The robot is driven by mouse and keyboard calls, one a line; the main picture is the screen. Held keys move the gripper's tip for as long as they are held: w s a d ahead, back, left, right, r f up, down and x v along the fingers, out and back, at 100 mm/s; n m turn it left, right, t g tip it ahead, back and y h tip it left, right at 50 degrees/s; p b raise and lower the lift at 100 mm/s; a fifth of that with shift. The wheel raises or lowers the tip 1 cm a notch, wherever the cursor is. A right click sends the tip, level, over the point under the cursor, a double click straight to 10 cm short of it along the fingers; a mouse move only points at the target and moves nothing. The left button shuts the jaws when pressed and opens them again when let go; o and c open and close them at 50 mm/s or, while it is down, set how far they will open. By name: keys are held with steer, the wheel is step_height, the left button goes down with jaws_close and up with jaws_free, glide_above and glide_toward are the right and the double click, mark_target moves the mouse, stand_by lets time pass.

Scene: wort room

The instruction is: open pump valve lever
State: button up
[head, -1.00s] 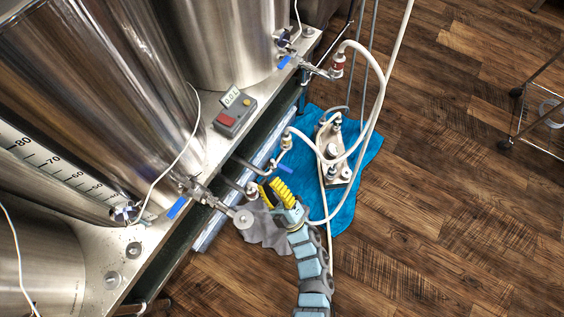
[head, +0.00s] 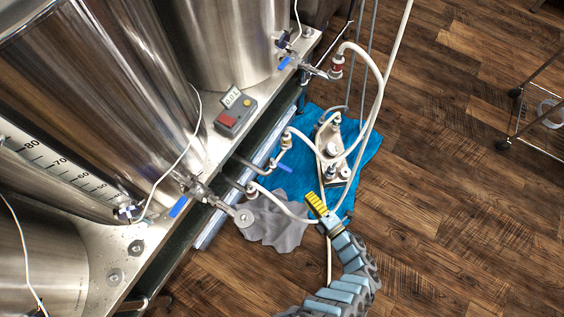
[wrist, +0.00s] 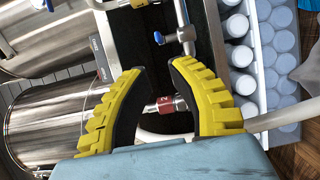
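A blue lever (head: 285,168) sits on the pipe valve nearest the pump (head: 333,150), at the edge of the blue cloth. A blue lever (wrist: 159,38) on a metal pipe also shows in the wrist view, beyond my fingers; I cannot tell if it is the same one. My gripper (head: 316,204) has yellow ribbed fingers and is to the lower right of the lever, apart from it. In the wrist view my gripper (wrist: 157,95) is open with a wide gap. A red-banded hose fitting (wrist: 166,105) shows through the gap; no contact is visible.
Other blue levers (head: 178,207) are on the steel kettles' valves. White hoses (head: 378,95) loop around the pump. A grey cloth (head: 272,225) lies left of my gripper. A tray (wrist: 279,112) of white-capped bottles is at right in the wrist view.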

mark_target(283, 165)
steer(key=b+x, duration=0.1)
steer(key=x, duration=1.4)
steer(key=shift+b, duration=0.35)
steer(key=shift+w+a, duration=0.45)
steer(key=shift+w, duration=0.1)
steer(key=shift+s, duration=0.1)
jaws_close()
